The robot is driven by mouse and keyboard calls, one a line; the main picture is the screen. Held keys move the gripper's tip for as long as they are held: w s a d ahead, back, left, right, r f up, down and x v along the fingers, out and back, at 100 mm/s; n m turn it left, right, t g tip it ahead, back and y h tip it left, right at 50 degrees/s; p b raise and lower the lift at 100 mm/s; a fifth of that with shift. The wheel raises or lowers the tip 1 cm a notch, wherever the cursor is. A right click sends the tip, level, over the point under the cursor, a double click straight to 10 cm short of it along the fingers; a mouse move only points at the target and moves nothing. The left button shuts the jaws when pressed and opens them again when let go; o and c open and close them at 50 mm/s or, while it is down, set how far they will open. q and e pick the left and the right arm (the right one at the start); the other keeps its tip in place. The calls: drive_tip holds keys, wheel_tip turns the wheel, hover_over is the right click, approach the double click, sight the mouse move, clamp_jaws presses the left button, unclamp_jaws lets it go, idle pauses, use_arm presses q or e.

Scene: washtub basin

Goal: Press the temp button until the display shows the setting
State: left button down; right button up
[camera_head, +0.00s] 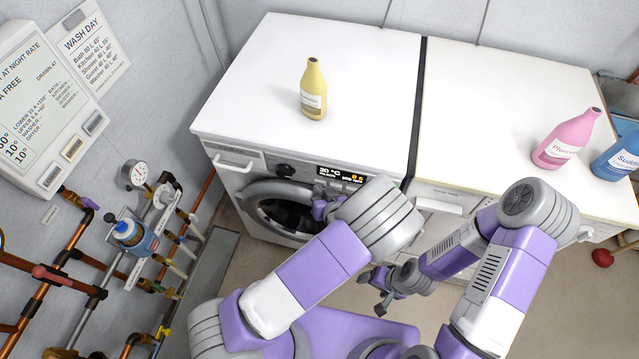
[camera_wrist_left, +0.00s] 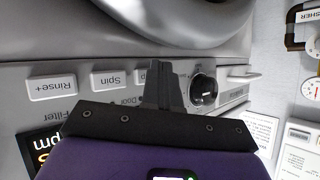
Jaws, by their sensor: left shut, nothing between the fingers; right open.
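The washing machine's display (camera_head: 342,174) reads what looks like "30 °C" in white, with smaller orange characters beside it. In the left wrist view, part of the display (camera_wrist_left: 42,148) shows at the lower left. My left gripper (camera_head: 322,208) is shut and empty at the machine's front panel. In the left wrist view its fingertips (camera_wrist_left: 165,72) overlap a pale button (camera_wrist_left: 143,76) whose label ends in "p"; the rest is hidden. I cannot tell whether they touch it. The Spin button (camera_wrist_left: 112,79) and Rinse+ button (camera_wrist_left: 54,87) sit beside it. My right gripper (camera_head: 383,300) is open, away from the panel.
A black dial (camera_wrist_left: 203,89) is right of the fingertips in the wrist view. A yellow bottle (camera_head: 313,90) stands on the washer top (camera_head: 250,85). Pink (camera_head: 567,140) and blue (camera_head: 618,158) bottles stand at the right. Pipes and a gauge (camera_head: 134,174) line the left wall.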

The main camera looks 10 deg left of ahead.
use_arm(q)
drive_tip(key=shift+s, duration=0.8)
use_arm(e)
drive_tip(key=shift+r, duration=0.1)
use_arm(q)
drive_tip(key=shift+s+a, duration=0.1)
drive_tip(key=shift+s, duration=2.4)
